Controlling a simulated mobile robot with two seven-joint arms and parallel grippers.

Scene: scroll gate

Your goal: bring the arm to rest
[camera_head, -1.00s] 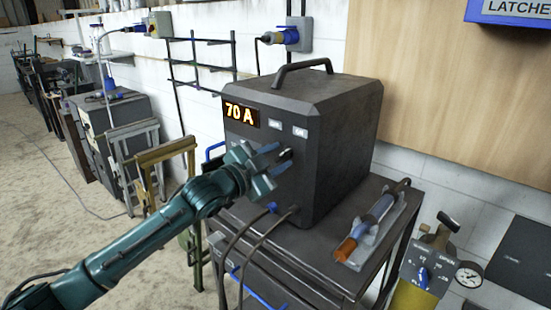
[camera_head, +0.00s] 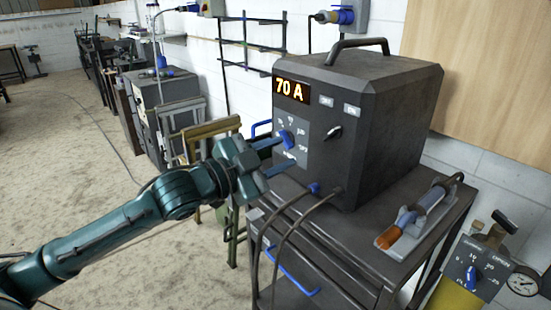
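My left gripper (camera_head: 287,152) is at the middle of the head view, at the end of my teal arm from the left. Its two fingers are apart with nothing seen between them. It is in front of the dark power-source box (camera_head: 388,120), overlapping the lower left of its front panel in the picture. I cannot tell whether it touches the panel. A blue dial knob (camera_head: 287,138) shows just beside the upper fingertip, and a black switch (camera_head: 333,133) is to its right. The lit display (camera_head: 291,90) reads 70 A. My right gripper is not in view.
The box stands on a dark metal cart (camera_head: 350,252) with cables hanging in front. A torch-like tool (camera_head: 420,212) lies on the cart's right side. A valve panel with a gauge (camera_head: 523,281) is at lower right. Open floor (camera_head: 80,160) lies to the left.

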